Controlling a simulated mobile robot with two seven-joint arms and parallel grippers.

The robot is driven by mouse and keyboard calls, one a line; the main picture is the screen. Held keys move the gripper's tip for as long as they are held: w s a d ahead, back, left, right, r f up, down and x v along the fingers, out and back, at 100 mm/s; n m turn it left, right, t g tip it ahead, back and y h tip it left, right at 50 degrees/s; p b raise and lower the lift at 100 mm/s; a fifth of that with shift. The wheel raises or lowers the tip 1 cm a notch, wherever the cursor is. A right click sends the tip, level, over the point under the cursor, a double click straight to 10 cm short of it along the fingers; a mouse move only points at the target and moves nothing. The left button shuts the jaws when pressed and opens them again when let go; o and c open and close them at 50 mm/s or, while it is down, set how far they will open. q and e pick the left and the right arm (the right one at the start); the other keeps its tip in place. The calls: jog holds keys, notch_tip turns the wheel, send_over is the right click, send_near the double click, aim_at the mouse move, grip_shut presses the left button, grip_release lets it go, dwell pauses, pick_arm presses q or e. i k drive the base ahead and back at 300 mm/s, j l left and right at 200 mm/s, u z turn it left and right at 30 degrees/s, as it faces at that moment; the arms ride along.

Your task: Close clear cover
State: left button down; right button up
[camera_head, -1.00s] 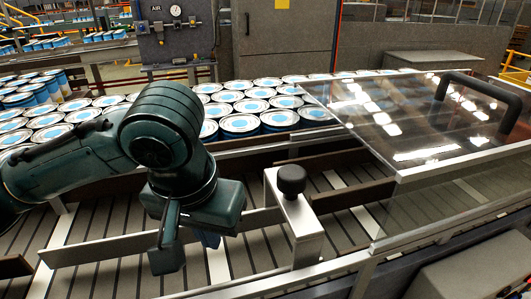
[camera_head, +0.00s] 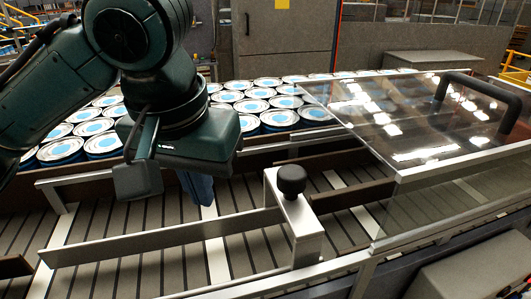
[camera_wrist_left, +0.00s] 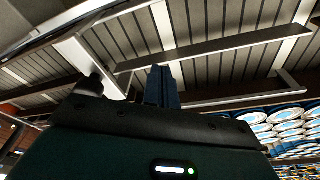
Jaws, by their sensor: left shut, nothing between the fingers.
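The clear cover (camera_head: 400,125) is a see-through panel over the conveyor at the right of the head view. It has a pale metal front edge and a dark bar handle (camera_head: 480,95) on top. Clear material also shows below that edge; I cannot tell whether the cover is fully down. My left gripper (camera_head: 197,188) is left of the cover, well apart from it, above the slatted conveyor. Its blue fingers are together and empty; they also show in the left wrist view (camera_wrist_left: 162,87). My right gripper is not in view.
A black knob (camera_head: 291,180) on a metal bracket stands between my left gripper and the cover. Guide rails (camera_head: 160,243) cross the slatted conveyor. Rows of blue-and-white cans (camera_head: 230,97) stand behind it. A grey cabinet (camera_head: 280,45) is at the back.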

aim_at(492, 115)
jog(key=k+l, duration=0.15)
jog(key=k, duration=0.35)
jog(key=k+l, duration=0.15)
jog(key=k, duration=0.3)
